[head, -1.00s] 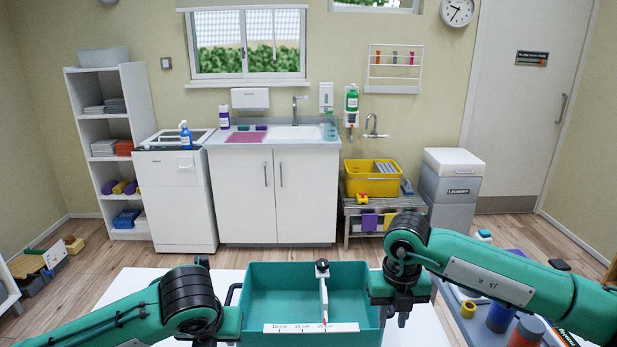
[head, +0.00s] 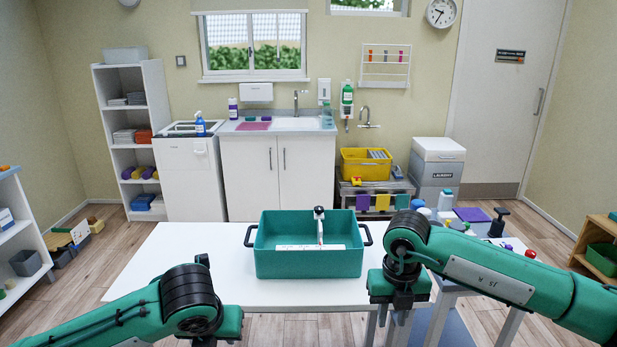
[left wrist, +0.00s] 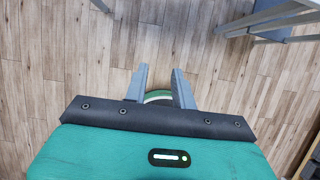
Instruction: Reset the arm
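My right arm comes in from the right in the head view. Its gripper (head: 398,306) points down in front of the white table's near edge, and its fingers are too small to judge. My left arm comes in from the left, with its hand (head: 222,328) low at the bottom of the head view and its fingers cut off. A teal tray (head: 310,264) with dark side handles stands on the white table (head: 190,250), apart from both grippers.
A white strip lies along the tray's rim, and a white upright piece with a dark knob stands in it. A side table (head: 470,216) with bottles is at the right. A sink counter (head: 278,175) is behind. Floor between table and counter is clear.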

